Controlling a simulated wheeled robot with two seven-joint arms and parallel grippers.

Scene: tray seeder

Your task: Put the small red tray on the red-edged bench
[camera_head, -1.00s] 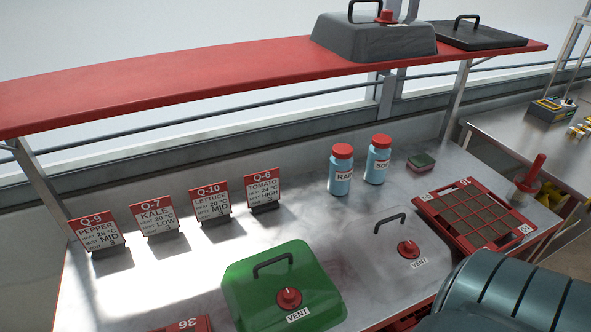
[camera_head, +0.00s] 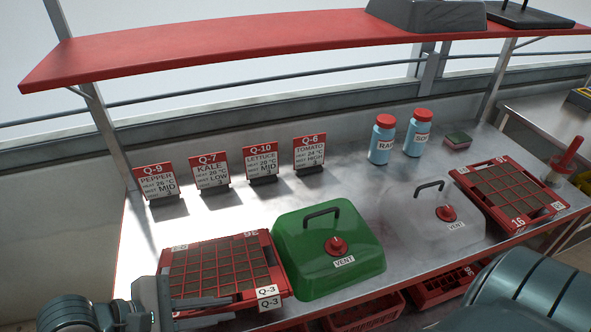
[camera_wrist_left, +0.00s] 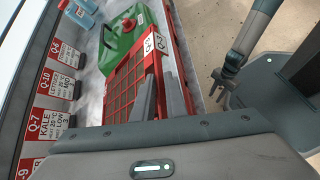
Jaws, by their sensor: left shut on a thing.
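A small red tray (camera_head: 268,246) with a dark grid of cells and Q-3 labels is over the left front of the red-edged bench (camera_head: 400,283), left of the green dome. My left gripper (camera_head: 205,303) is shut on the tray's near rim. The left wrist view shows the tray's red rim (camera_wrist_left: 177,84) between the fingers (camera_wrist_left: 160,101). I cannot tell whether its underside touches the bench top. My right gripper (camera_wrist_left: 217,84) shows small in the left wrist view, fingers apart and empty, away from the bench.
The green vent dome (camera_head: 300,262) stands close beside the tray. A clear dome (camera_head: 408,221), another red tray (camera_head: 480,206), two blue bottles (camera_head: 381,145) and several sign cards (camera_head: 213,173) are on the bench. A red shelf (camera_head: 230,50) hangs above. Red crates (camera_head: 440,288) sit below.

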